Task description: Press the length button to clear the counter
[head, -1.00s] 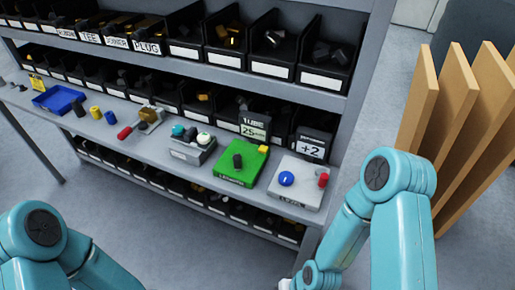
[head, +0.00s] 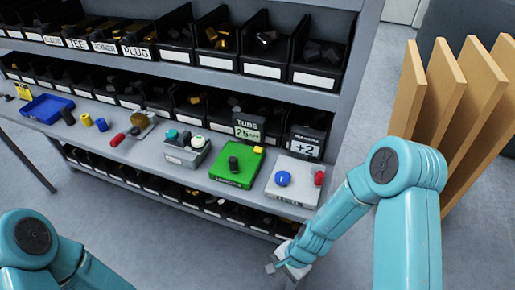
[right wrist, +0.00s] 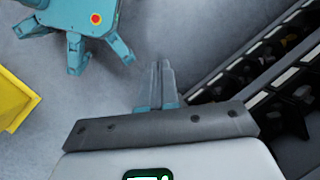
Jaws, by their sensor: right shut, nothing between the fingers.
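A white box (head: 295,196) near the right end of the bench carries a blue round knob (head: 282,179) and a red button (head: 319,178); its label is too small to read. Left of it, a grey box (head: 186,158) carries teal, dark and white round parts. I cannot tell which control is the length button. Behind stand a display reading "TUBE 25" (head: 248,130) and one reading "+2" (head: 306,149). My right gripper (head: 274,266), also in the right wrist view (right wrist: 161,66), is shut and empty, below and in front of the white box. My left gripper is out of view.
A green block (head: 232,182) with a dark and a yellow piece sits between the boxes. A blue tray (head: 47,106) and a red-handled tool (head: 118,139) lie farther left. Shelves of black bins are behind. Wooden boards (head: 440,110) stand right. Floor before the bench is clear.

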